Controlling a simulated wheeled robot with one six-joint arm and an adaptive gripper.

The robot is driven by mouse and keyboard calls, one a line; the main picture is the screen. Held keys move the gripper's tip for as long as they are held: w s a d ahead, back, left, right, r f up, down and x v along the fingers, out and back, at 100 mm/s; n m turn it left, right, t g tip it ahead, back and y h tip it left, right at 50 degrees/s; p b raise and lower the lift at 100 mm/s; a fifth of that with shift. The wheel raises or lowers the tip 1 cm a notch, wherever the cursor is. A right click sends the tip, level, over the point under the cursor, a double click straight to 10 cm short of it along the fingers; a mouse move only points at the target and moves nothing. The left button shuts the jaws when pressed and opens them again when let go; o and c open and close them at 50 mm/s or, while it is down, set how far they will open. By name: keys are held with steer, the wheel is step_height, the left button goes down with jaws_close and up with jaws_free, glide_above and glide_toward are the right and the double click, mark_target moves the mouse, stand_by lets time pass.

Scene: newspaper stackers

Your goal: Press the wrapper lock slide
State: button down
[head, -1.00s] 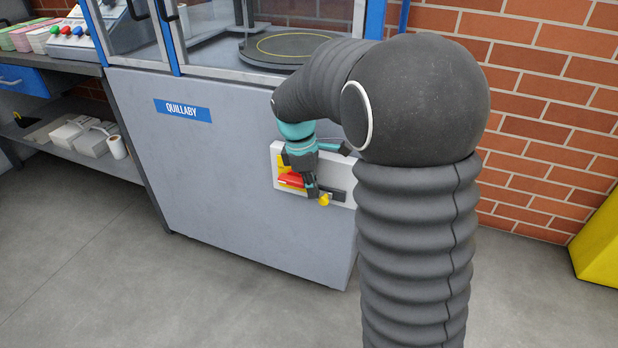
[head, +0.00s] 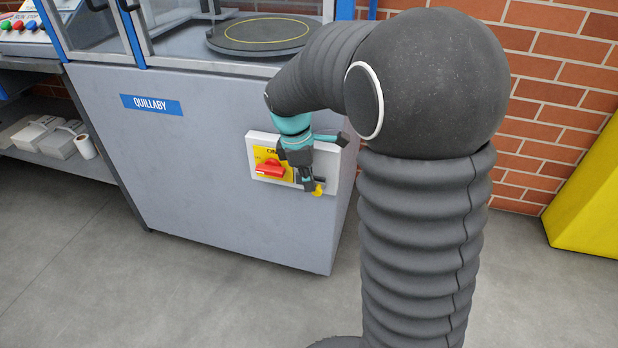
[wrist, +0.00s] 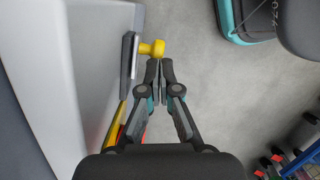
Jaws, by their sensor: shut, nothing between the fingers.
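The wrapper lock slide shows as a yellow knob (head: 318,188) at the right end of a short dark slot. The slot is on a white panel (head: 251,143) on the grey machine's front. In the wrist view the knob (wrist: 152,47) sticks out from the dark slot plate (wrist: 129,65), near its far end. My gripper (head: 308,186) is shut and empty, just left of the knob. In the wrist view its closed fingertips (wrist: 160,68) are right beside the knob; I cannot tell whether they touch it.
A red handle (head: 269,168) on a yellow plate is on the same panel, left of my gripper. The grey machine (head: 190,160) carries a QUILLABY label. A shelf (head: 60,164) stands left, a yellow block (head: 590,200) right. The floor in front is clear.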

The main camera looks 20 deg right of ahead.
steer(key=shift+a, duration=0.1)
step_height(320, 180, up, 10)
steer(key=a+p, duration=0.1)
steer(key=p, duration=0.1)
steer(key=shift+w+a, duration=0.3)
steer(key=shift+a, duration=0.1)
steer(key=shift+f, duration=0.1)
stand_by(0.3)
steer(key=s+d+r+m+t+y, duration=0.1)
steer(key=s+m+t, duration=0.5)
steer(key=s+m, duration=0.8)
steer(key=s+r+y, duration=0.1)
steer(key=s, duration=0.7)
steer(key=shift+d, duration=0.4)
